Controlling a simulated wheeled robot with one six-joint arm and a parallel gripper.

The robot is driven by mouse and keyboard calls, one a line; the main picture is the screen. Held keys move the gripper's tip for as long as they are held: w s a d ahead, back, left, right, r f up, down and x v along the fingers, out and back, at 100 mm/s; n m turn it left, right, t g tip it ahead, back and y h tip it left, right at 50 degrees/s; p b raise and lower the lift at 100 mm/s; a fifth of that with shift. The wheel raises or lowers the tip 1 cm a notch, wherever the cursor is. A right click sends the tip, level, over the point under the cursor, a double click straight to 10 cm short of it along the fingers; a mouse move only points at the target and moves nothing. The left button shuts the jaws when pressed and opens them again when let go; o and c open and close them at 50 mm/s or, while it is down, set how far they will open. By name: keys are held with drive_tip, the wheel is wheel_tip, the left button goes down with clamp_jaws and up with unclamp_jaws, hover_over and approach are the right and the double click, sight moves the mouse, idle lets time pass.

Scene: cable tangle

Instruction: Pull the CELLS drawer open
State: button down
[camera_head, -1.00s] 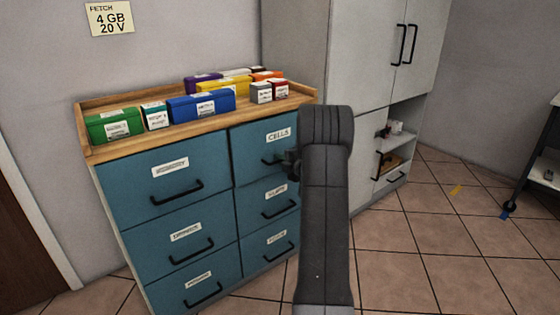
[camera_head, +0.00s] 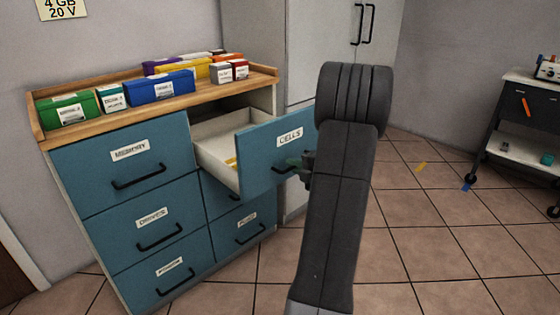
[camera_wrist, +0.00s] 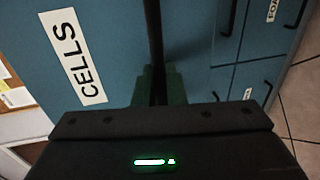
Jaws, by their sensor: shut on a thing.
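The CELLS drawer (camera_head: 276,154) is the top right drawer of the blue cabinet, and it stands well out of its opening. Its pale inside shows, with something yellow at the bottom near the front; the rest of the inside is hidden. My gripper (camera_head: 301,168) is at the drawer front, partly hidden by my arm. In the wrist view the CELLS label (camera_wrist: 73,58) is close on the left, and my gripper's green fingers (camera_wrist: 159,88) are shut on the dark handle bar (camera_wrist: 154,30).
Boxes, among them a blue one (camera_head: 160,87) and a green one (camera_head: 68,109), stand on the wooden cabinet top (camera_head: 120,124). The MEMORY drawer (camera_head: 120,165) is closed. A dark cart (camera_head: 520,135) stands at the right.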

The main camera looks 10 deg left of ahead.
drive_tip(key=shift+f+v, duration=0.2)
drive_tip(key=shift+v, duration=0.8)
drive_tip(key=shift+f+v, duration=0.25)
drive_tip(key=shift+v, duration=0.75)
drive_tip(key=c, duration=1.6)
unclamp_jaws()
drive_tip(key=p+v, duration=0.3)
drive_tip(key=v, duration=1.1)
drive_tip(key=shift+f, duration=0.1)
drive_tip(key=shift+w, duration=0.15)
drive_tip(key=b+x, duration=0.3)
drive_tip(key=x, duration=1)
drive_tip(key=shift+w+a, duration=0.15)
drive_tip(key=shift+a, duration=0.2)
